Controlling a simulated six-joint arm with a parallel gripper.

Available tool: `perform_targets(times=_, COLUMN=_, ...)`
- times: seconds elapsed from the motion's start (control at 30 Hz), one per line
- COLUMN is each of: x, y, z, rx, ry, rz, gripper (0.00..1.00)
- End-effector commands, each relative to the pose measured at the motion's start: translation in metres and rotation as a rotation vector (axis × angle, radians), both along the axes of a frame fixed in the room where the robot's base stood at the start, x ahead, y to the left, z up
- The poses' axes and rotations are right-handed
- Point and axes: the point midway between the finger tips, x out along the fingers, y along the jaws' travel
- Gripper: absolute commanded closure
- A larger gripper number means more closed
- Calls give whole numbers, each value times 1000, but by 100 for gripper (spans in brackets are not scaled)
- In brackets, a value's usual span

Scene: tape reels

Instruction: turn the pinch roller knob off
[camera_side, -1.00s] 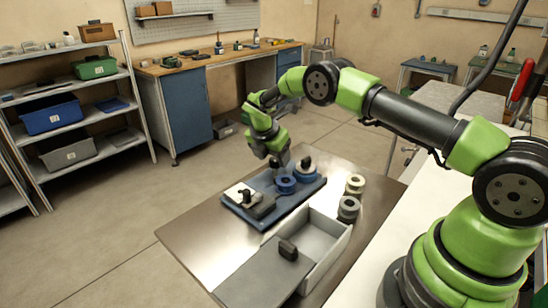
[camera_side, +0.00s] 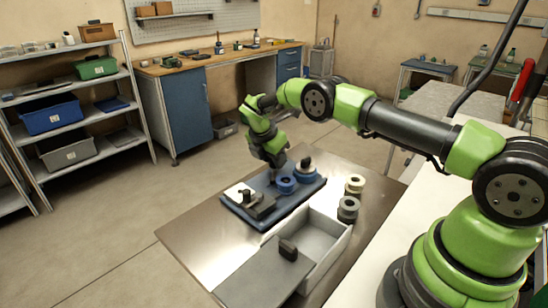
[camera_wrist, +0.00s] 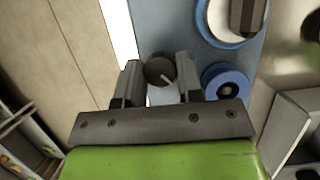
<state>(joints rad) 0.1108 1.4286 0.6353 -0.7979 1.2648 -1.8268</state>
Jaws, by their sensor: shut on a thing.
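The pinch roller knob (camera_wrist: 160,68) is a dark round knob with a pale pointer line, seen between my fingers in the wrist view. It sits at the edge of the blue tape deck (camera_wrist: 165,25). My gripper (camera_wrist: 158,82) is shut on the knob, one finger on each side. In the side view my gripper (camera_side: 276,166) reaches down to the far side of the deck (camera_side: 312,188), and the knob is hidden or too small to tell there. A small blue reel (camera_wrist: 226,86) stands close to the right finger in the wrist view.
A larger blue-rimmed reel with a black handle (camera_side: 306,170) stands on the deck. An open light-grey box (camera_side: 327,244) with a dark lid (camera_side: 262,278) is in front.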

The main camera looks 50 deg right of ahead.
Motion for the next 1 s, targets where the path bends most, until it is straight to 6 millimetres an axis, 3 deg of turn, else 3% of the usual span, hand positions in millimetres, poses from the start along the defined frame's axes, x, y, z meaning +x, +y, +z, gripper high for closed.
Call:
perform_targets(times=0.53, x=0, y=-1, z=0, rx=-1, ry=-1, rz=-92, gripper=90)
perform_targets(times=0.57, x=0, y=-1, z=0, rx=-1, ry=-1, rz=-92, gripper=59)
perform_targets(times=0.63, x=0, y=-1, z=0, rx=-1, ry=-1, rz=-92, gripper=43)
perform_targets(times=1.0, x=1, y=2, z=6, rx=0, ry=-3, rz=-91, gripper=41)
